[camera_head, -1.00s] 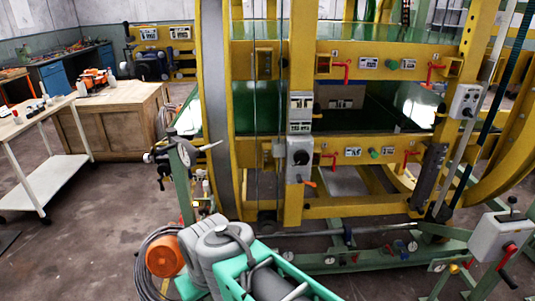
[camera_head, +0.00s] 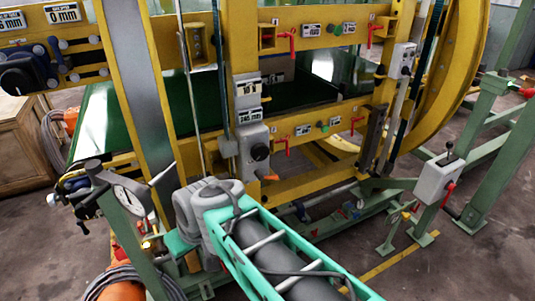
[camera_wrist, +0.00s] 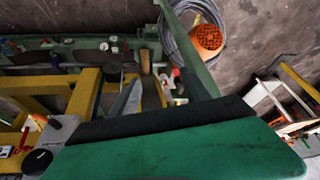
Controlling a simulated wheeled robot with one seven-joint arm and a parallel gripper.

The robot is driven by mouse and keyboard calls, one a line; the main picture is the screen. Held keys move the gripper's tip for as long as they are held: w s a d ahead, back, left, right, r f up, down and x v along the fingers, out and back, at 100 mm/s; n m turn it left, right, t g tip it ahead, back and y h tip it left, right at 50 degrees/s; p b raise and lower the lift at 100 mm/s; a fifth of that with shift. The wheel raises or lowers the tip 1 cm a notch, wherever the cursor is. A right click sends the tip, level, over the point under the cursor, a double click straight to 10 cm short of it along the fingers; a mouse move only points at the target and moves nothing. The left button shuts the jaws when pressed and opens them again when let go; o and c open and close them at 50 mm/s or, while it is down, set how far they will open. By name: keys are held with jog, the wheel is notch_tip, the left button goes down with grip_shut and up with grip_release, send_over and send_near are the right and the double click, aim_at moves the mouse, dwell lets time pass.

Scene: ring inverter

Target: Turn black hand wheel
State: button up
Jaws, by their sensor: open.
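A black round hand wheel (camera_head: 15,78) sits on the yellow frame at the far left of the head view, beside blue knobs and a 0 mm sign. A second black knob (camera_head: 260,152), on a grey box of the middle yellow post, has an orange-red handle just below it. A grey box with a black knob (camera_wrist: 37,162) also shows at the lower left of the wrist view. My teal and grey arm (camera_head: 240,235) reaches over the lower middle of the head view. I see no contact with a wheel.
A gauge on a green post (camera_head: 130,195) stands left of my arm. A grey lever box (camera_head: 437,180) and green stands are on the right. The wrist view shows a broad green slab (camera_wrist: 190,150) and an orange hose reel (camera_wrist: 208,38). Floor is bare at the lower right.

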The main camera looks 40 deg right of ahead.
jog(key=shift+o, duration=1.4)
jog(key=w+d+f+t+b, duration=0.3)
jog(key=w+d+t+b, duration=0.1)
jog(key=w+d, duration=0.4)
jog(key=shift+w+d+f+m+b, duration=0.3)
jog(key=shift+f+m+b, duration=0.1)
jog(key=shift+b, duration=0.15)
jog(key=shift+o, duration=0.8)
jog(key=w+d+t+b, duration=0.2)
jog(key=d+t, duration=0.1)
jog(key=d, duration=0.3)
jog(key=shift+d+r+m+b, duration=0.3)
jog(key=shift+d+r+m, duration=0.05)
jog(key=shift+r+m, duration=0.1)
jog(key=m+t+h+b, duration=0.3)
jog(key=t+h+b, duration=0.1)
jog(key=t+h, duration=0.2)
send_near(261, 155)
jog(key=x, duration=0.3)
jog(key=p+x, duration=0.1)
jog(key=x, duration=0.6)
jog(key=shift+w+d, duration=0.2)
jog(key=shift+w, duration=0.1)
jog(key=shift+c, duration=0.5)
jog(key=c, duration=1.3)
